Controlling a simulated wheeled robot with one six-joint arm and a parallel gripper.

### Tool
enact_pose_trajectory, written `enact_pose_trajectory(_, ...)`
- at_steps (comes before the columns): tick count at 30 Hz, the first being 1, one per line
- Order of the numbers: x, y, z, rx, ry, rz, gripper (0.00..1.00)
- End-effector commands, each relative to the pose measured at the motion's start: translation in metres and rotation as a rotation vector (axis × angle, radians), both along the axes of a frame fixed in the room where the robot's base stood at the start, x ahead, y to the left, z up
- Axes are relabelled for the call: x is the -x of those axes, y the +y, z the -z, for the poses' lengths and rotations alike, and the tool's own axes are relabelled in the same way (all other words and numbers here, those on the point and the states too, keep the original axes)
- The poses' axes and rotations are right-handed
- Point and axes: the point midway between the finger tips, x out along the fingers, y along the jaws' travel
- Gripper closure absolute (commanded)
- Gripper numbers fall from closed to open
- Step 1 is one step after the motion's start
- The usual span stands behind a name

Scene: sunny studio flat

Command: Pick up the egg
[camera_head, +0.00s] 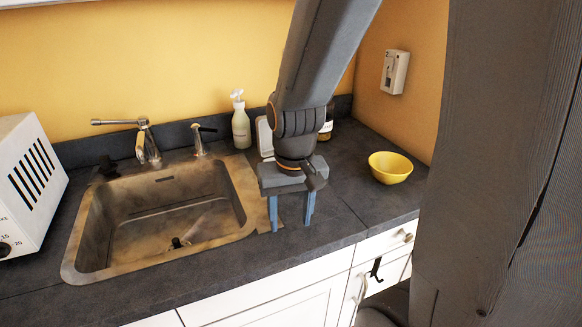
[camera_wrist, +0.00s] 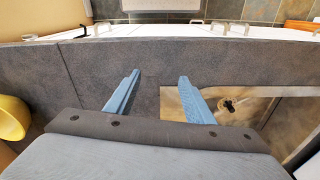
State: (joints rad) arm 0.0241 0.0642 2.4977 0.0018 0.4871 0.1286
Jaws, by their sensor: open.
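No egg shows in either view. My gripper (camera_head: 291,226) points down over the dark counter just right of the sink, with its two blue fingers apart and nothing between them. In the wrist view my gripper (camera_wrist: 158,82) is also open, with bare counter and the sink's edge beyond the fingers. The arm hides part of the counter behind it. The inside of the yellow bowl (camera_head: 390,167) looks empty in the head view, and only its side shows at the left of the wrist view (camera_wrist: 12,118).
The metal sink (camera_head: 165,207) with taps (camera_head: 148,145) lies left of my gripper. A soap bottle (camera_head: 241,125) and a dark bottle (camera_head: 326,122) stand near the back wall. A white appliance (camera_head: 30,180) is at far left. Counter (camera_head: 345,190) is clear between gripper and bowl.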

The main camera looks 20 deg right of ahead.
Motion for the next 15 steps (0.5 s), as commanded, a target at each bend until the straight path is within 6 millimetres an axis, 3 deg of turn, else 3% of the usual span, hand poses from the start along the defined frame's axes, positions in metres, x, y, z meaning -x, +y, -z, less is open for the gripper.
enact_pose_trajectory(9,-0.101,-0.067,-0.035,-0.048,0.051,0.828,0.52)
enact_pose_trajectory(15,-0.140,-0.108,-0.050,-0.059,0.074,1.245,0.52)
